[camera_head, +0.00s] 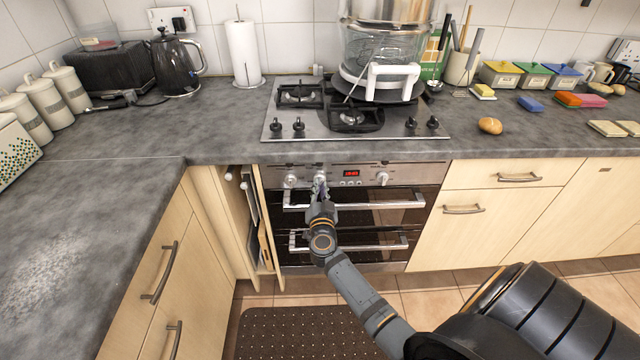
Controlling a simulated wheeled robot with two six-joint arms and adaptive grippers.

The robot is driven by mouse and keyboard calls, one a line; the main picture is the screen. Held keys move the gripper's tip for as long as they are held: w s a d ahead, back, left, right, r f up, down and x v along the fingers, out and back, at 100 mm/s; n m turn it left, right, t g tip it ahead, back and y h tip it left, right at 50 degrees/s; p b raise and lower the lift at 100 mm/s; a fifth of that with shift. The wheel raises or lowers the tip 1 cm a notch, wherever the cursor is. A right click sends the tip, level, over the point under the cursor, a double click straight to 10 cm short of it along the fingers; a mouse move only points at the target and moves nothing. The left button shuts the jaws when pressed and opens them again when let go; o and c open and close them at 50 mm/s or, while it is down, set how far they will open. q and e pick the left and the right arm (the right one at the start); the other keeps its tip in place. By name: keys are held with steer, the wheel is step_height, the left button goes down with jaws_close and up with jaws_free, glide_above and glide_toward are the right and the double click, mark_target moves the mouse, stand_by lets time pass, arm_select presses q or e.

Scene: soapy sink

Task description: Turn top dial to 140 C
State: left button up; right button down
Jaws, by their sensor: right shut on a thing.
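The double oven (410,176) is built in below the hob, with a steel control panel, a small red display (351,173) and dials. One dial (291,181) is at the panel's left and another dial (383,177) is right of the display. My right gripper (320,183) is at the panel between the left dial and the display. It is shut on a dial there, which its fingers mostly hide. The dial's marks are too small to read. My left gripper is not in view.
Oven door handles (400,205) stick out below my right gripper. A narrow cupboard (238,200) stands open left of the oven. The hob (275,127) above carries a glass pot (385,50). A brown mat (300,335) lies on the floor.

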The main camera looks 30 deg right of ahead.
steer(key=m+p, duration=0.1)
steer(key=m, duration=0.3)
steer(key=shift+m, duration=0.3)
steer(key=m+p, duration=0.1)
steer(key=m, duration=0.3)
steer(key=shift+m, duration=0.3)
steer(key=m, duration=0.4)
steer(key=shift+m+b, duration=0.45)
steer(key=shift+m, duration=1.85)
steer(key=c, duration=1.4)
jaws_free()
steer(key=shift+r, duration=0.1)
